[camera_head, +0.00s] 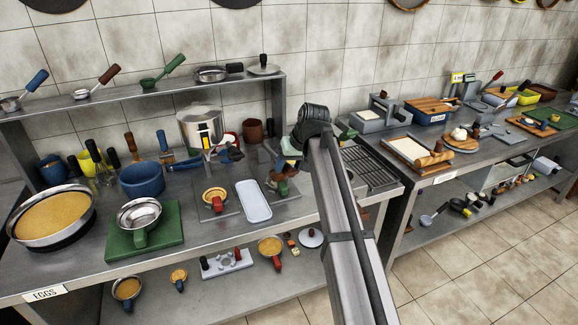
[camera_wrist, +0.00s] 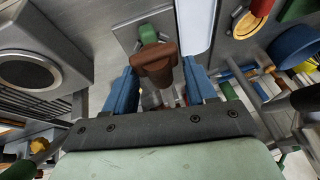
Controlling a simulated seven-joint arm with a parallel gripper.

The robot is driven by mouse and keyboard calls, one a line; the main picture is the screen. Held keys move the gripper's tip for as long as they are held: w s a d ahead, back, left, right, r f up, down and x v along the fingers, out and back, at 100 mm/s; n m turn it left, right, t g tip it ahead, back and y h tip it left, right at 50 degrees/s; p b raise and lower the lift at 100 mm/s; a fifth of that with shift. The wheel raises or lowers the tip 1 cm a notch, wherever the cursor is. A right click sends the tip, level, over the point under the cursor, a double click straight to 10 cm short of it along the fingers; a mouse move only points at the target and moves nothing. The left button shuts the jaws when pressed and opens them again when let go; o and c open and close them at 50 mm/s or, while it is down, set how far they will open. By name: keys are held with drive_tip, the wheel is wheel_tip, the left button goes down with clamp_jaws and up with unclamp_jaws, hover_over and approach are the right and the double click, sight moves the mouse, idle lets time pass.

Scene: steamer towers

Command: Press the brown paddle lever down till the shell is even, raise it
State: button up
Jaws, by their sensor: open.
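The brown paddle lever (camera_wrist: 155,62) is in the middle of the wrist view, with a green part (camera_wrist: 147,34) behind it on a grey metal plate (camera_wrist: 124,32). My gripper (camera_wrist: 158,68) is open, with one blue finger on each side of the lever; I cannot tell whether either touches it. In the head view, the lever area (camera_head: 275,179) is small and partly hidden by my gripper and arm. I cannot make out a shell or how even it is.
A white tray (camera_head: 254,200) lies just left of the lever. A small pan with a red handle (camera_head: 215,198) stands farther left. A dark slotted grate (camera_head: 370,168) is to the right. A steel pot (camera_head: 201,127) and tools crowd the back.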

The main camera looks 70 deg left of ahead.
drive_tip(key=shift+f, duration=0.2)
drive_tip(key=shift+c, duration=0.4)
clamp_jaws()
drive_tip(key=shift+a, duration=0.1)
